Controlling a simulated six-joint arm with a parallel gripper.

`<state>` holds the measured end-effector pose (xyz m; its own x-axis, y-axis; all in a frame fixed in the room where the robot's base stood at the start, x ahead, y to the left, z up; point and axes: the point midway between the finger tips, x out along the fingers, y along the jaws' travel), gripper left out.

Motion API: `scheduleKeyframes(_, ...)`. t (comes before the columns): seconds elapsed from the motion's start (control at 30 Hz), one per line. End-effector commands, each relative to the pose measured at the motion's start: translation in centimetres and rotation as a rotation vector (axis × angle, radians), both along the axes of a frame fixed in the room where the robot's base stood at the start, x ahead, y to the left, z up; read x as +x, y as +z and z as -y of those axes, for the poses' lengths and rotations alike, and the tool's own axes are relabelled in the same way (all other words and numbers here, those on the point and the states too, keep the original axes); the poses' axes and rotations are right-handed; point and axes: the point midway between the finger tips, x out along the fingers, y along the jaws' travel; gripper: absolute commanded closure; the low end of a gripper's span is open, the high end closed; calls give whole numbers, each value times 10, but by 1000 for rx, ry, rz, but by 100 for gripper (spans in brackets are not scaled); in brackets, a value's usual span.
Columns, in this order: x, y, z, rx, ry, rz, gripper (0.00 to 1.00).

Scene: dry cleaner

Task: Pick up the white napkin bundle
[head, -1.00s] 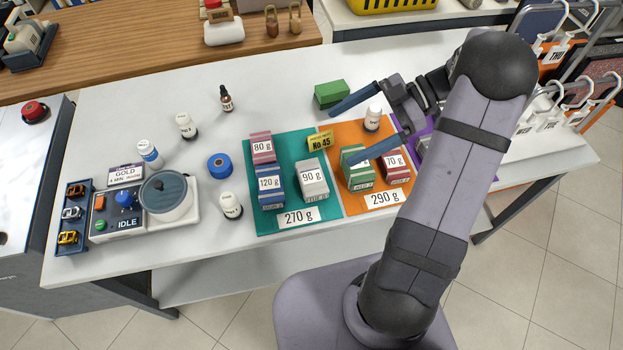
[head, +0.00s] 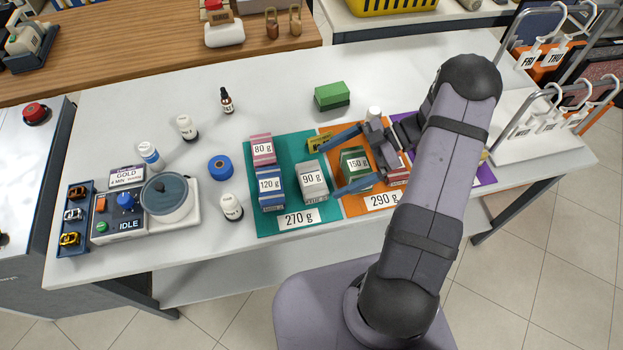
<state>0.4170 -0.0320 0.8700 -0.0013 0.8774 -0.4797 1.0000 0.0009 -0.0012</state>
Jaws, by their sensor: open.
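The white napkin bundle (head: 313,179), a small pale block labelled 90 g, sits on the teal mat (head: 283,222), on its right side. My gripper (head: 330,167) is open and empty, its two blue fingers pointing left. The fingertips are just right of the white bundle. In the picture the fingers pass on either side of the green 150 g block (head: 353,158) on the orange mat (head: 352,207). I cannot tell their exact height above the mats. My gripper partly hides the orange mat and the things on its right.
A pink 80 g block (head: 262,150) and a blue 120 g block (head: 270,187) stand left of the white bundle. A yellow tag (head: 316,142) lies behind it. A green box (head: 332,96) is farther back. Bottles and a blue roll (head: 221,167) stand left; the front table edge is clear.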

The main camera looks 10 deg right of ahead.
Motion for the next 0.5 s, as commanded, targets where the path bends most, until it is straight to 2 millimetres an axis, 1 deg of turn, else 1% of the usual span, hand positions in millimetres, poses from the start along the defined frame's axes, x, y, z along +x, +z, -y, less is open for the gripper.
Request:
scheduleKeyframes(0.13,0,0,-2,1,0,0,0)
scheduleKeyframes(0.23,0,-1,-9,2,1,0,0)
scheduleKeyframes(0.4,0,-7,-30,2,2,-2,0)
scheduleKeyframes(0.5,0,-14,-40,2,0,-2,0)
